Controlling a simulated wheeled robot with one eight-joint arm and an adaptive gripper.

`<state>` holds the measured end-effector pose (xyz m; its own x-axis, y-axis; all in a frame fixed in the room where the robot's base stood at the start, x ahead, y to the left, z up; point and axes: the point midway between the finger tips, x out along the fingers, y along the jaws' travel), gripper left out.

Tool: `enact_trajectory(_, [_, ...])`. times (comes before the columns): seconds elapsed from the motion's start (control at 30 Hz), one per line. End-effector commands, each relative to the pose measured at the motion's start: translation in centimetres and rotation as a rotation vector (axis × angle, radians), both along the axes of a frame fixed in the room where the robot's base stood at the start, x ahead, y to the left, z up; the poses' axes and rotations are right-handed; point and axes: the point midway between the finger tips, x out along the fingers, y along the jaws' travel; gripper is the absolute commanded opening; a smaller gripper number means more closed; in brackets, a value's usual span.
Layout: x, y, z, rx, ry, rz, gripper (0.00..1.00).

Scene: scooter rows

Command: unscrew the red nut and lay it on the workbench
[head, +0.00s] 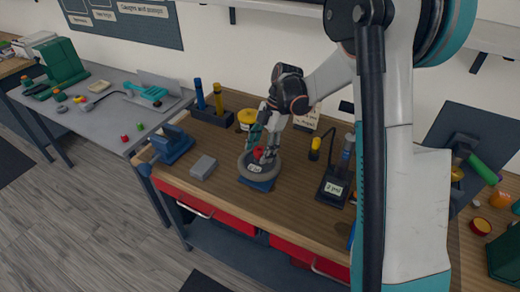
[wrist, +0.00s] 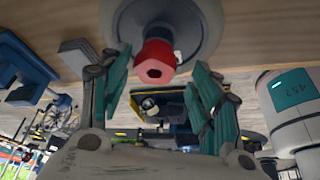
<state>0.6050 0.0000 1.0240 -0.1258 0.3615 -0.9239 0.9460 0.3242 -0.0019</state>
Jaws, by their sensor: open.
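The red nut (head: 258,153) sits at the hub of a grey wheel (head: 245,172), which lies on a blue stand on the wooden workbench (head: 225,150). In the wrist view the hex end of the red nut (wrist: 155,62) faces me, against the grey wheel (wrist: 190,22). My gripper (head: 265,148) is over the wheel's hub, pointing down. In the wrist view my gripper (wrist: 158,64) is open, with one teal finger on each side of the nut and visible gaps between. I cannot tell how deep the nut lies between the fingertips.
A blue vise (head: 172,145) and a grey block (head: 203,167) stand left of the wheel. A dark tool holder (head: 333,186) stands to the right, and a yellow container (head: 247,118) behind. Bare wood lies between the wheel and the tool holder.

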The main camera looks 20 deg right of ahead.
Motion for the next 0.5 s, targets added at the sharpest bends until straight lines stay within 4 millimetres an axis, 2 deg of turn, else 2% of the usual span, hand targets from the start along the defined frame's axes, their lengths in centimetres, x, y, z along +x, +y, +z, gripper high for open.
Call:
enact_trajectory(0.17, [0.2, -0.6, 1.4, 0.000, -0.001, -0.001, 0.57])
enact_trajectory(0.5, [1.0, -3.0, 7.6, 0.000, 0.001, -0.001, 0.57])
